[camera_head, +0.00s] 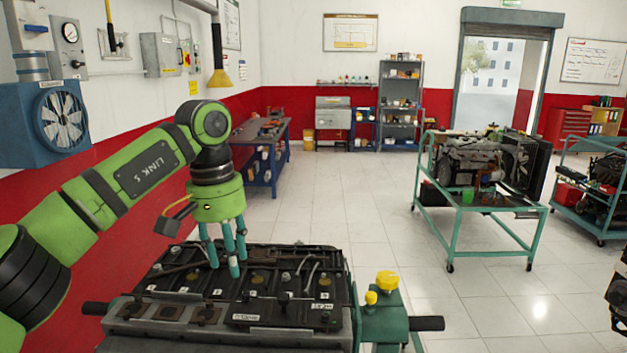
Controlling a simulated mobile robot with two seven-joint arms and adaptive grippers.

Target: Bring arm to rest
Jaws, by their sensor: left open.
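My left arm (120,178), green and black, comes in from the left and bends down at the wrist. Its gripper (226,264) has teal fingers pointing down, and they are open and spread. The fingertips are over the top of the dark engine (250,310) in the foreground. I cannot tell whether they touch it. I see nothing held between the fingers. My right gripper is not in view.
The engine has a teal side mount with yellow knobs (387,283) and dark bars sticking out on both sides. A teal cart (480,245) with another engine stands to the right. A blue workbench (262,150) is behind. Tiled floor (340,205) between is clear.

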